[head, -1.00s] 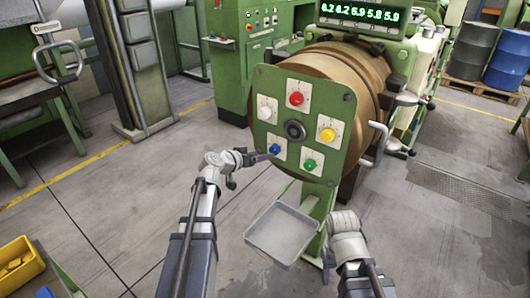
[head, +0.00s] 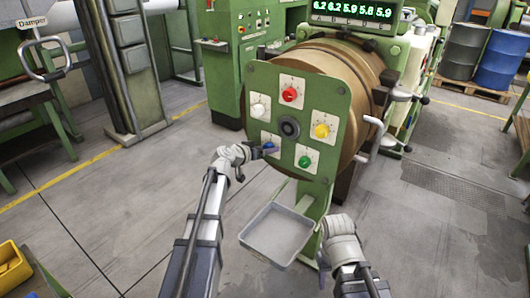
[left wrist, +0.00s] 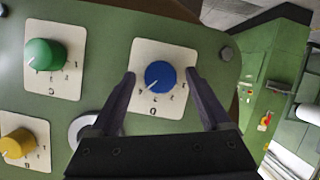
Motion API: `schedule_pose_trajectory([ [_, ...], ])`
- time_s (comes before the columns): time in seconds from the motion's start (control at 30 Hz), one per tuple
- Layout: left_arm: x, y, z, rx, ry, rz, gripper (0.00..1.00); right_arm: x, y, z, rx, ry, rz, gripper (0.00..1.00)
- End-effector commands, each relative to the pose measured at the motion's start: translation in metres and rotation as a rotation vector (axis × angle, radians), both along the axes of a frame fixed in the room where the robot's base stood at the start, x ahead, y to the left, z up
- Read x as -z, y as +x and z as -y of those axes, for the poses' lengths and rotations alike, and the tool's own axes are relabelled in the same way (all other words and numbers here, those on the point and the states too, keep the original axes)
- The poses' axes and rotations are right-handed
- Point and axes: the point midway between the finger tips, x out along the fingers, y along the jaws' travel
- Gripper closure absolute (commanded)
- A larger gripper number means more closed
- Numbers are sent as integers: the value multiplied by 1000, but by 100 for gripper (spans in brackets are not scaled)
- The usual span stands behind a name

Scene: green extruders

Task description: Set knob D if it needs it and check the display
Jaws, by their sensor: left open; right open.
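The blue knob (head: 269,146) sits at the lower left of the green panel (head: 335,98). In the left wrist view, the blue knob (left wrist: 160,76) is on a white dial plate with a white pointer line towards the lower left; its letter is hard to read. My left gripper (head: 258,152) is open, its fingers (left wrist: 161,92) on either side of the blue knob, with gaps to it visible. The display (head: 353,13) above the drum reads 6.2 6.2 5.9 5.8 5.9 in green digits. My right gripper (head: 323,262) is open and empty, low beside the tray.
The panel also carries red (head: 290,94), yellow (head: 321,131), green (head: 304,162) and white (head: 258,111) knobs and a dark centre hub (head: 289,128). A grey tray (head: 246,240) hangs below. A crank handle (head: 373,132) juts out at right.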

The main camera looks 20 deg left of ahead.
Motion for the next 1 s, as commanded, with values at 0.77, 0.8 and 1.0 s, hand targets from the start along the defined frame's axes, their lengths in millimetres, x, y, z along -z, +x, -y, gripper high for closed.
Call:
schedule_pose_trajectory([
  [0.77, -1, -1, 0, -1, 0, 0, 88, 0, 0, 0, 0, 0, 0, 50],
  [0.8, 0, -1, 0, -1, 0, 0, 92, 0, 0, 0, 0, 0, 0, 50],
  [1.0, 0, -1, -1, -1, -2, -1, 100, 0, 0, 0, 0, 0, 0, 50],
])
